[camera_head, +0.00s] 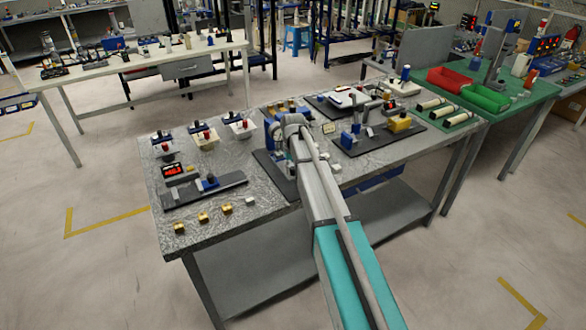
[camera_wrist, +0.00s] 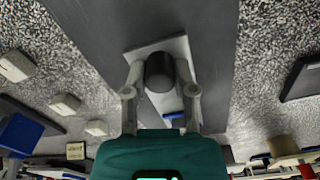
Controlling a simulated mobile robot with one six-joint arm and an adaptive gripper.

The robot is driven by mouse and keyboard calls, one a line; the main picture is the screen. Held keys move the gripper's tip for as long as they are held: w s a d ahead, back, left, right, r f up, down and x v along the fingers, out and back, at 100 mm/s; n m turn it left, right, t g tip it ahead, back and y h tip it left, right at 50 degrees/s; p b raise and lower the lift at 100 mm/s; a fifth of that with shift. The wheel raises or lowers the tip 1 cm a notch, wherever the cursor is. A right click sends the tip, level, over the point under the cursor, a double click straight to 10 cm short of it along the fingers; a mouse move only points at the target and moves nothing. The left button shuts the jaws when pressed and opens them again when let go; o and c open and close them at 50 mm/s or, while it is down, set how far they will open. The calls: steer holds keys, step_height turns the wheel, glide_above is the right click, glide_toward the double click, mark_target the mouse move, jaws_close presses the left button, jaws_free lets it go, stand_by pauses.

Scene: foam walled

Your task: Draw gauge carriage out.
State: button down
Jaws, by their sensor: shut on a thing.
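In the wrist view, a light grey plate carriage with a black round knob (camera_wrist: 159,72) sits on a long dark grey base (camera_wrist: 95,25). My gripper (camera_wrist: 160,88) has one finger on each side of the knob and is shut on it. A small blue part (camera_wrist: 173,116) shows just below the plate, close to the right finger. In the head view, the dark base (camera_head: 268,167) lies near the middle of the speckled table, and my arm hides the carriage and the fingertips.
On the speckled table (camera_head: 225,227), another dark rail with a blue block (camera_head: 209,183) lies left, near a red display (camera_head: 173,169). Several brass blocks (camera_head: 203,218) line the front left edge. A dark board with a yellow block (camera_head: 399,123) stands right of my arm.

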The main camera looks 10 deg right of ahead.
steer(key=s+d, duration=0.4)
steer(key=s, duration=0.8)
steer(key=shift+c, duration=2.1)
jaws_free()
steer(key=shift+w+a, duration=0.1)
steer(key=shift+w, duration=0.1)
